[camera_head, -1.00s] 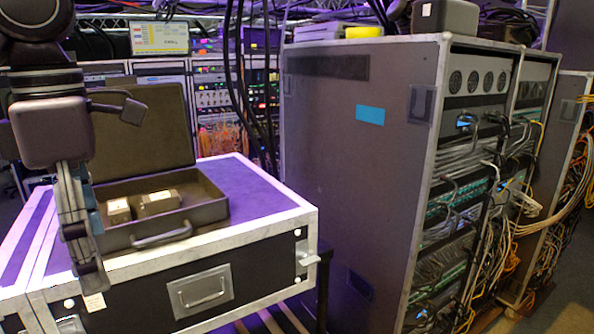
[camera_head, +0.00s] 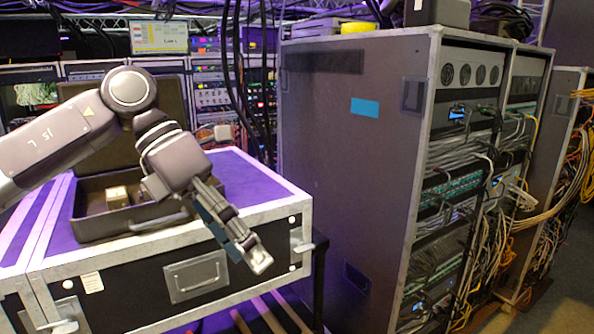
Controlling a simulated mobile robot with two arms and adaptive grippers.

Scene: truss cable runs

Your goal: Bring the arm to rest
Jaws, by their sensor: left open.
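My left arm comes in from the left, bends at a round joint and points down to the right. Its left gripper (camera_head: 252,259) is over the front right part of the flight case, with nothing seen between its fingers. Seen edge-on, its fingers look close together, but it is open. My right gripper is not in view.
A black flight case (camera_head: 115,292) with a purple top and metal edges stands below the arm. An open grey box (camera_head: 118,226) with small tan blocks (camera_head: 117,196) sits on it, partly hidden by my arm. A tall grey rack (camera_head: 340,175) with cables stands to the right.

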